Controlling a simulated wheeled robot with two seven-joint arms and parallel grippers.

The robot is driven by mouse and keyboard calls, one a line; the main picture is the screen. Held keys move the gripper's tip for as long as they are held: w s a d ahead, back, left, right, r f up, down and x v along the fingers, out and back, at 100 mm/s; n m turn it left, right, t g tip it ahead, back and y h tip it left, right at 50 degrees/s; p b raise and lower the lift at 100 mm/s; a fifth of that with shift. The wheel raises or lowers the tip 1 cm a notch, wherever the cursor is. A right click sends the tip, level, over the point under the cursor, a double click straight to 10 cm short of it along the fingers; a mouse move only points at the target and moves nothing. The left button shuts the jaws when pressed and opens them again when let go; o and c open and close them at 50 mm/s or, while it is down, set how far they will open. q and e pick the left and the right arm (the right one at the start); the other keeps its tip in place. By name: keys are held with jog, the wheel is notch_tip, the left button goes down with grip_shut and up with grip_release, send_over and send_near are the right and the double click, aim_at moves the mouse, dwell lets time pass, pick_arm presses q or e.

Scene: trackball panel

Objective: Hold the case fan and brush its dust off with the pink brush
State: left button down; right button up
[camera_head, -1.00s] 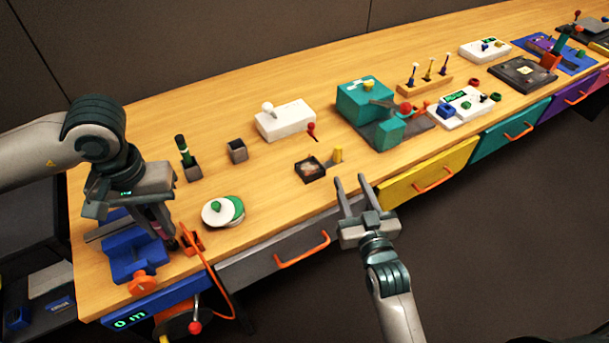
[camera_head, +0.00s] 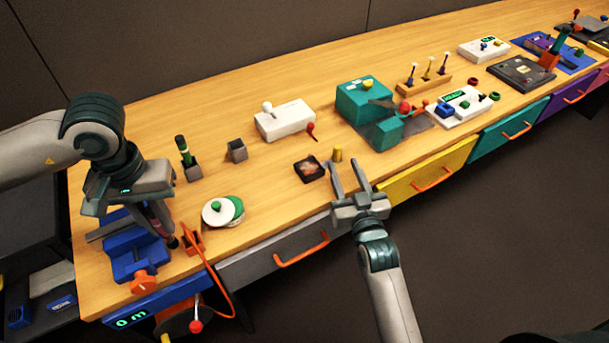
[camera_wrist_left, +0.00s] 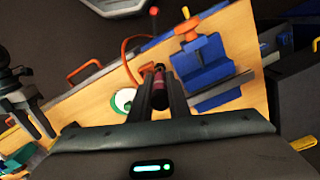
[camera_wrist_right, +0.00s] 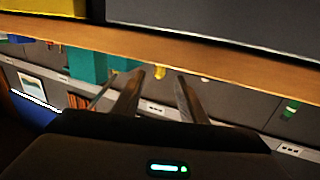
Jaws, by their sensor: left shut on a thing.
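The case fan (camera_head: 310,168) looks like a dark square frame with a pale, dusty-looking centre. It lies on the table near the front edge. My left gripper (camera_head: 162,226) is shut on a slim dark thing with a pinkish band, which I take to be the pink brush (camera_head: 171,240). The brush (camera_wrist_left: 160,80) also shows between the fingers in the left wrist view; its bristles are not clear. My right gripper (camera_head: 344,170) is open and empty at the table's front edge, to the right of the fan and apart from it.
A blue vise-like block (camera_head: 135,255) lies under the left gripper, beside an orange stand (camera_head: 193,240). A white-and-green round thing (camera_head: 222,211) sits between the grippers. A white box (camera_head: 285,120) stands behind the fan.

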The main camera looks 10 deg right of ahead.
aim_at(338, 153)
jog(key=shift+w+a+p, duration=0.1)
jog(key=shift+w+p, duration=0.25)
jog(key=shift+w, duration=3.25)
grip_shut()
grip_release()
grip_shut()
